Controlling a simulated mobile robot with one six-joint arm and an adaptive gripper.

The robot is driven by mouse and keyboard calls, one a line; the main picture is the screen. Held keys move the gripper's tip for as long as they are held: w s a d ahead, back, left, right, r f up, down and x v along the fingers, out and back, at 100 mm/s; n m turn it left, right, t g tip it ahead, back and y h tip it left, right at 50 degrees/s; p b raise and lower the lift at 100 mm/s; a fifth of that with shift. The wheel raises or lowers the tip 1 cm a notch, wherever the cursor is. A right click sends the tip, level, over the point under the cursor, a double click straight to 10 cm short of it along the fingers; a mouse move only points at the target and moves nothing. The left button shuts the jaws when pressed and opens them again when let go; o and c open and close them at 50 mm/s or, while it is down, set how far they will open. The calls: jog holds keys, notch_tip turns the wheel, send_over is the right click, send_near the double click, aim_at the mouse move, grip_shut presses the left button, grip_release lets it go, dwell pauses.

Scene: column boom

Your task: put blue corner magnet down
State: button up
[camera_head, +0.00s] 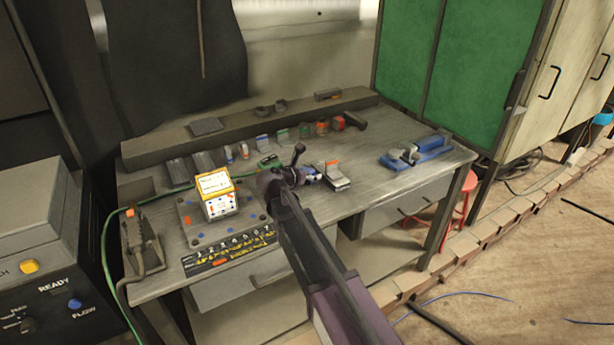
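My gripper (287,165) is over the middle of the workbench (380,195), at the end of my dark arm. A small blue piece (310,174) shows just right of my gripper. It may be the blue corner magnet, but my gripper partly hides it. I cannot tell whether it is held or lies on the bench. The fingers are too small and dark to show whether they are open or shut. A larger blue tool (432,148) with grey metal parts lies apart on the right of the bench.
A yellow-and-white box (215,194) stands on a grey plate (188,223) at the left. A torch-like tool (140,245) with a green cable is at the left edge. Several small blocks line the back.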

aim_at(309, 168)
jog(key=c, duration=0.7)
jog(key=shift+r, duration=0.2)
notch_tip(309, 168, up, 4)
jog(key=p, duration=0.4)
jog(key=shift+f, duration=0.15)
jog(key=s+d, duration=0.1)
jog(key=s, duration=0.4)
jog(key=s+d, duration=0.1)
jog(key=s, duration=0.4)
jog(key=s+d+r+p, duration=0.1)
jog(key=s+d, duration=0.1)
jog(key=s, duration=0.3)
jog(key=shift+s, duration=0.25)
notch_tip(309, 168, up, 7)
jog(key=p, duration=0.7)
dwell(0.3)
